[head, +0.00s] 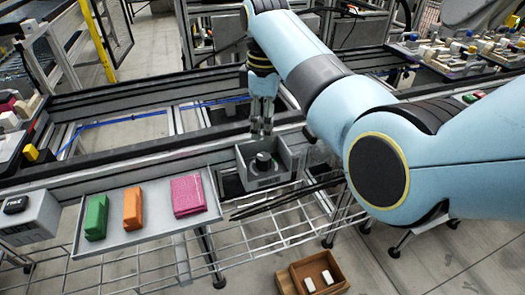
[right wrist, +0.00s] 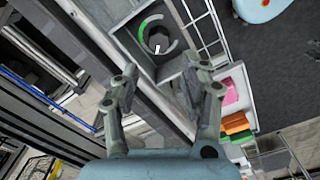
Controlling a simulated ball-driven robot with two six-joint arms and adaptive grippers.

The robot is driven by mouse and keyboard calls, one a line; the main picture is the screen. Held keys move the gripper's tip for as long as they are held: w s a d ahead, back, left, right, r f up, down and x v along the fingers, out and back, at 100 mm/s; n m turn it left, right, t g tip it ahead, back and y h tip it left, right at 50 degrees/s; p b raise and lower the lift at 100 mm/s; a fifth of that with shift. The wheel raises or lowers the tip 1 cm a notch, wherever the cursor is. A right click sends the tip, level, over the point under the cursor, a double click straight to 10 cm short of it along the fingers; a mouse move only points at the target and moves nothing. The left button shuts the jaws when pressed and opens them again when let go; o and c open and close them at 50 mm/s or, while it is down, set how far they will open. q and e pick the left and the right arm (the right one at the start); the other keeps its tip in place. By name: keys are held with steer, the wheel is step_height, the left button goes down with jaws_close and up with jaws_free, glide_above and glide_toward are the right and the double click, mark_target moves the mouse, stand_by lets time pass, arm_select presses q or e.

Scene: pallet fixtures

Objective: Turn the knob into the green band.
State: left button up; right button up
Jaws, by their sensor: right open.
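The dark round knob (head: 264,160) sits inside a grey open box (head: 243,178) at the fixture's front edge. In the right wrist view the knob (right wrist: 159,40) has a white mark near its lower edge. The green band (right wrist: 144,24) is an arc at the dial's upper left; the rest of the ring looks pale grey. The white mark points down, away from the green. My right gripper (head: 262,128) points down just behind and above the box, apart from the knob. In the wrist view its fingers (right wrist: 160,70) are spread and empty. My left gripper is not in view.
A grey tray (head: 150,235) left of the box holds a green block (head: 96,217), an orange block (head: 133,208) and a pink block (head: 188,195). A grey box (head: 30,220) stands far left. A wooden crate (head: 285,281) with white pieces is below. Dark rails run behind.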

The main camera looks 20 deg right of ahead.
mark_target(265, 157)
steer(key=shift+f, duration=0.25)
step_height(265, 157, down, 9)
steer(key=shift+d+b, duration=0.1)
steer(key=shift+b, duration=0.65)
steer(key=shift+f, duration=0.55)
steer(key=c, duration=0.9)
